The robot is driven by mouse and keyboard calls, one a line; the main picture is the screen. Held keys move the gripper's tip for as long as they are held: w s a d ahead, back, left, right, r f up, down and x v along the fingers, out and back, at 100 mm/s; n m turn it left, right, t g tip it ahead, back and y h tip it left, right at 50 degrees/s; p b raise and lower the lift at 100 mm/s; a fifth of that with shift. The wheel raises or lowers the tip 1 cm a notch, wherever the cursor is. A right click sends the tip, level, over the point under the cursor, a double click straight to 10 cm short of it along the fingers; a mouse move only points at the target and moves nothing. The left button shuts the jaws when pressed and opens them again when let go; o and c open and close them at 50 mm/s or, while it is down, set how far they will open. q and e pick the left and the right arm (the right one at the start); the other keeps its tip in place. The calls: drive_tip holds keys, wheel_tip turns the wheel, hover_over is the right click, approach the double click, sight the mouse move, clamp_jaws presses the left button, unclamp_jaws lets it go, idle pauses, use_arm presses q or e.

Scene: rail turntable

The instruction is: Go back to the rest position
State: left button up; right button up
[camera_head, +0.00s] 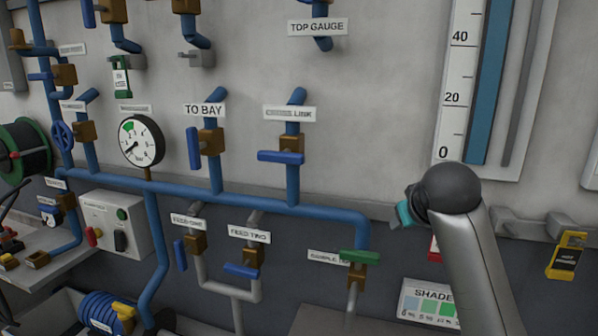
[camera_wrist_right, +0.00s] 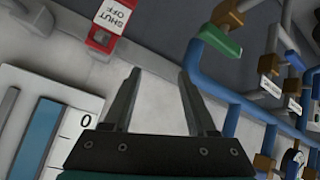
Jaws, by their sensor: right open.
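My right arm rises from the bottom right of the head view, in front of the wall. Its fingers are hidden in that view; a bit of teal shows beside the dark joint. In the right wrist view my right gripper (camera_wrist_right: 159,73) has its two dark fingers apart, with nothing between them. Its fingertips appear clear of the pipes and the wall. My left gripper is in neither view.
Blue pipes (camera_head: 250,201) with valves run along the wall, with a pressure gauge (camera_head: 141,140) at left. A level scale (camera_head: 457,80) stands behind my right arm. A red shut-off tag (camera_wrist_right: 104,38), a yellow padlock-like item (camera_head: 567,256) and a shade card (camera_head: 428,304) are nearby.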

drive_tip(key=s+a+f+g+y, duration=0.1)
drive_tip(key=s+a+f+g, duration=0.1)
drive_tip(key=s+f, duration=1)
drive_tip(key=s+a+f+g+y, duration=0.1)
drive_tip(key=s+a+f+g, duration=0.15)
drive_tip(key=s+f, duration=0.95)
drive_tip(key=s+f+g, duration=0.2)
drive_tip(key=s+f, duration=0.2)
drive_tip(key=s, duration=0.8)
wheel_tip(320, 180, down, 31)
drive_tip(key=s+g+b, duration=0.1)
drive_tip(key=b, duration=0.9)
drive_tip(key=s+d+f+b, duration=0.1)
drive_tip(key=s+f+b, duration=0.3)
drive_tip(key=s+f, duration=0.4)
drive_tip(key=s+d+f+g+b, duration=0.1)
drive_tip(key=s+f+b, duration=0.3)
drive_tip(key=f, duration=1.1)
drive_tip(key=s, duration=0.3)
drive_tip(key=shift+s+d+f, duration=0.2)
drive_tip(key=shift+s, duration=0.2)
drive_tip(key=shift+s+g, duration=0.15)
drive_tip(key=shift+g, duration=0.1)
